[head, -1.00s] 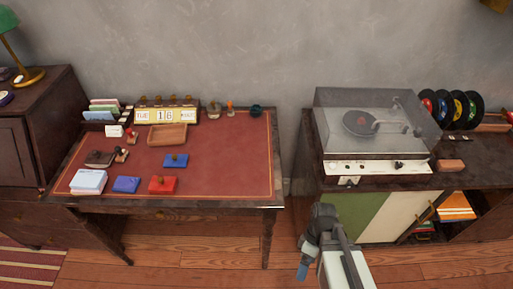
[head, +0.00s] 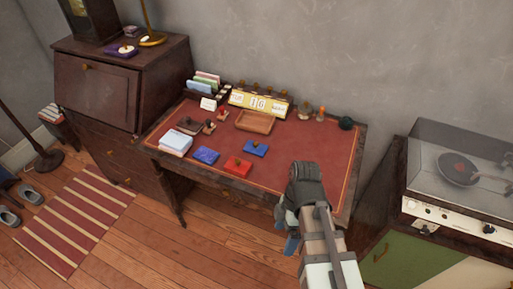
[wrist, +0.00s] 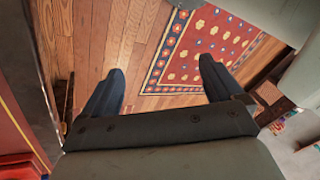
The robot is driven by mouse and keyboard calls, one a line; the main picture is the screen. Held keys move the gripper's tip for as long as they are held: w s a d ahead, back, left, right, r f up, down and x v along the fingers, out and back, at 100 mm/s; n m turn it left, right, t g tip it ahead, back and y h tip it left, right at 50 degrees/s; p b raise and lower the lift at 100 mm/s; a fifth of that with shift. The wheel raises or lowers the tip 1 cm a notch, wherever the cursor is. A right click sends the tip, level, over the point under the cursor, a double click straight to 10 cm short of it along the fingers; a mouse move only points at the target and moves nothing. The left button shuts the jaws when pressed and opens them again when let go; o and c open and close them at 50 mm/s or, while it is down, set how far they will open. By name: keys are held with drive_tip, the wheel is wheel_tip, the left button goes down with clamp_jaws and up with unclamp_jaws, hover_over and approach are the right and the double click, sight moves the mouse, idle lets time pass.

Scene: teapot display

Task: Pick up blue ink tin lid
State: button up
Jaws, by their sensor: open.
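Two small blue tins lie on the red desk top in the head view. One blue tin (head: 255,148) shows a small dark knob on its lid. The other blue tin (head: 206,155) is flat, and I see no clear knob on it. A red tin (head: 237,167) with a knob lies between them, nearer the front edge. My gripper (head: 291,241) is at the desk's front right, apart from the tins, with its fingers low.
The desk (head: 325,150) also holds a wooden tray (head: 255,122), white stack (head: 176,143), stamps, a yellow calendar (head: 262,102) and small bottles at the back. A record player cabinet (head: 410,255) stands right. A patterned rug (wrist: 205,48) lies below my gripper.

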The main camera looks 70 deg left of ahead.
drive_tip(key=w+a+r+m, duration=0.1)
drive_tip(key=a, duration=0.5)
drive_tip(key=w+a+r+t+y, duration=0.1)
drive_tip(key=a+r, duration=0.1)
drive_tip(key=a, duration=0.4)
drive_tip(key=w+a+r+m, duration=0.1)
drive_tip(key=a+r, duration=0.1)
drive_tip(key=a, duration=0.4)
drive_tip(key=shift+w+a+r+m+t, duration=0.1)
drive_tip(key=shift+w+a+m+t, duration=0.05)
drive_tip(key=shift+a+m+t, duration=0.15)
drive_tip(key=w+a+r+m+t+y, duration=0.15)
drive_tip(key=a+r, duration=0.25)
drive_tip(key=a, duration=0.5)
drive_tip(key=w+a+r+m+y, duration=0.15)
drive_tip(key=a+r, duration=0.25)
drive_tip(key=a, duration=0.4)
drive_tip(key=h, duration=0.1)
hover_over(256, 143)
drive_tip(key=shift+m, duration=0.4)
drive_tip(key=f, duration=0.8)
drive_tip(key=shift+w+d+f, duration=0.1)
drive_tip(key=shift+d+f, duration=0.1)
drive_tip(key=shift+a+f, duration=0.15)
drive_tip(key=shift+f, duration=1.25)
drive_tip(key=shift+a+f, duration=0.1)
drive_tip(key=shift+f, duration=1.25)
drive_tip(key=c, duration=1.1)
drive_tip(key=shift+c, duration=0.2)
